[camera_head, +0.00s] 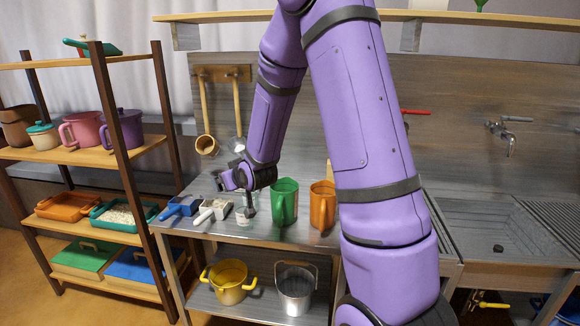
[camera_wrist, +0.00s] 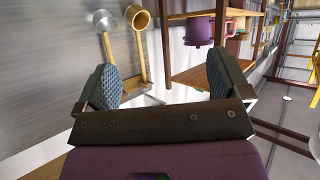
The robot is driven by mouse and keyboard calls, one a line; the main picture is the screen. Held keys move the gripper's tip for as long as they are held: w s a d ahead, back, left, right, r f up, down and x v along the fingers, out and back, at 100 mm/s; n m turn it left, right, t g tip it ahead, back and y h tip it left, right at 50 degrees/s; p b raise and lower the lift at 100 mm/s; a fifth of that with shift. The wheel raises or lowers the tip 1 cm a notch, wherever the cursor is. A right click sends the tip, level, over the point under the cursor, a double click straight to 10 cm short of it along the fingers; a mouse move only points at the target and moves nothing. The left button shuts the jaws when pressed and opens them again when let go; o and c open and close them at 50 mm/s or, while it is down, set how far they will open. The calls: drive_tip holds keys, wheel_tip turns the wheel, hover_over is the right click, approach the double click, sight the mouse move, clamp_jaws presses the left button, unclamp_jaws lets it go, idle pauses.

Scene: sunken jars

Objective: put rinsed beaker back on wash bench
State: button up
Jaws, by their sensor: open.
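A small clear glass vessel (camera_head: 242,216), which looks like the beaker, stands on the steel bench (camera_head: 262,238), left of a green jug. My gripper (camera_head: 238,183) is above the bench near this vessel, partly hidden by its own wrist. In the wrist view my gripper (camera_wrist: 163,82) has its two padded fingers wide apart with nothing between them. The wrist camera looks past them to the wall and shelves, and the glass vessel does not show there. Whether a finger touches the vessel I cannot tell.
The green jug (camera_head: 284,201) and an orange jug (camera_head: 322,205) stand close right of the vessel. A blue scoop (camera_head: 180,208) and a white scoop (camera_head: 212,211) lie to its left. A sink (camera_head: 495,235) is at right. A wooden rack (camera_head: 155,205) stands left.

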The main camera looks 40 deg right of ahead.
drive_tip(key=s+a+r+g, duration=0.2)
drive_tip(key=s+a+r, duration=0.1)
drive_tip(key=s+r, duration=0.5)
drive_tip(key=s+a+r+g, duration=0.1)
drive_tip(key=s+a+r, duration=0.1)
drive_tip(key=s, duration=0.7)
drive_tip(key=s+a+r+g, duration=0.2)
drive_tip(key=s+r, duration=0.3)
drive_tip(key=s, duration=0.4)
drive_tip(key=s+a+r+g+y, duration=0.1)
drive_tip(key=s+a+r+g, duration=0.1)
drive_tip(key=s, duration=0.7)
drive_tip(key=shift+a+r, duration=0.25)
drive_tip(key=shift+r, duration=0.65)
